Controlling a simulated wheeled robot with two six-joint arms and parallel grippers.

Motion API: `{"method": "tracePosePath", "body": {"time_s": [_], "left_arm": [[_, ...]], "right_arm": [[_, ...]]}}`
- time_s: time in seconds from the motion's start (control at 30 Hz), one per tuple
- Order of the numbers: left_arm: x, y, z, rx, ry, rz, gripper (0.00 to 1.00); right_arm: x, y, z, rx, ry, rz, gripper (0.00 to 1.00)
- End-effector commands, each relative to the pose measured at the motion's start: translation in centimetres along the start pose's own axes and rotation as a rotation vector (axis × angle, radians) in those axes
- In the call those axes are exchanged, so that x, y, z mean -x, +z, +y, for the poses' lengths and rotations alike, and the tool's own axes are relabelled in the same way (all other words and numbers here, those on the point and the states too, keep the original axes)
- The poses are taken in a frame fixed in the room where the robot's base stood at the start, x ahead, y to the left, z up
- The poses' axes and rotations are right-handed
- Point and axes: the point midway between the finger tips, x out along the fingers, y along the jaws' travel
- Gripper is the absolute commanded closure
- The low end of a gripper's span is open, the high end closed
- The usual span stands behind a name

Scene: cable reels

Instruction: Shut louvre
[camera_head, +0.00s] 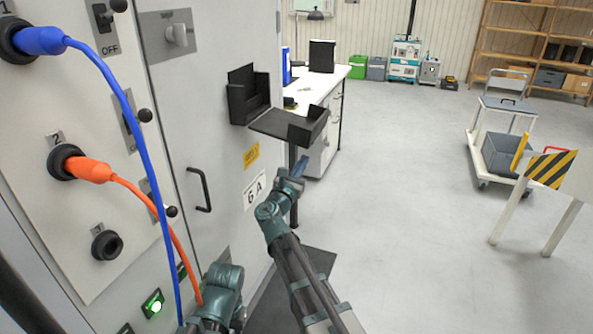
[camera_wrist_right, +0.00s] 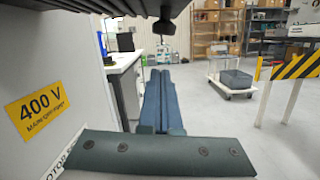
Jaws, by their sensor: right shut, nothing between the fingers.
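The louvre (camera_head: 281,123) is a dark panel with a raised end, standing out almost level from a black frame (camera_head: 248,95) on the side of the grey cabinet. It looks open. My right gripper (camera_head: 301,166) is just below the louvre's outer part, with its blue fingers shut and empty. In the right wrist view the shut fingers (camera_wrist_right: 159,98) point ahead, and a dark ribbed underside (camera_wrist_right: 85,5) spans the top left. I cannot tell whether the fingers touch the louvre. My left gripper's fingers do not show.
The cabinet (camera_head: 196,120) fills the left, with a blue plug (camera_head: 40,41), an orange plug (camera_head: 88,169) and a black handle (camera_head: 200,190). A white workbench (camera_head: 320,88) stands behind the louvre. A striped barrier (camera_head: 551,169) and a trolley (camera_head: 481,150) are at right. The floor between is clear.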

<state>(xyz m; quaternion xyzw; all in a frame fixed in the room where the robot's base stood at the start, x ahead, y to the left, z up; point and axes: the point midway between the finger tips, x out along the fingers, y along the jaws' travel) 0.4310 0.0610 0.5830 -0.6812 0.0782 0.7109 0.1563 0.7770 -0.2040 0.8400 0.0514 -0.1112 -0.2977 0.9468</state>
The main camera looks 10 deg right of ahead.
Motion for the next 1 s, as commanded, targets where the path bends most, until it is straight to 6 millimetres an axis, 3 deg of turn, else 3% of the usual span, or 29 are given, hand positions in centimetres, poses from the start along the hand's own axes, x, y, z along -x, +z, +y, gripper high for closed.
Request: {"method": "tracePosePath", "body": {"time_s": [0.03,0.23,1.0], "left_arm": [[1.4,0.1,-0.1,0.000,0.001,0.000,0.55],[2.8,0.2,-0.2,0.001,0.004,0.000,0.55],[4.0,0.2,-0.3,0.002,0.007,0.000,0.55]], "right_arm": [[-0.1,1.4,0.1,0.000,0.001,0.000,1.00],[-0.5,2.8,0.0,-0.001,0.000,0.000,1.00],[-0.7,4.1,-0.3,0.034,0.005,0.001,1.00]]}}
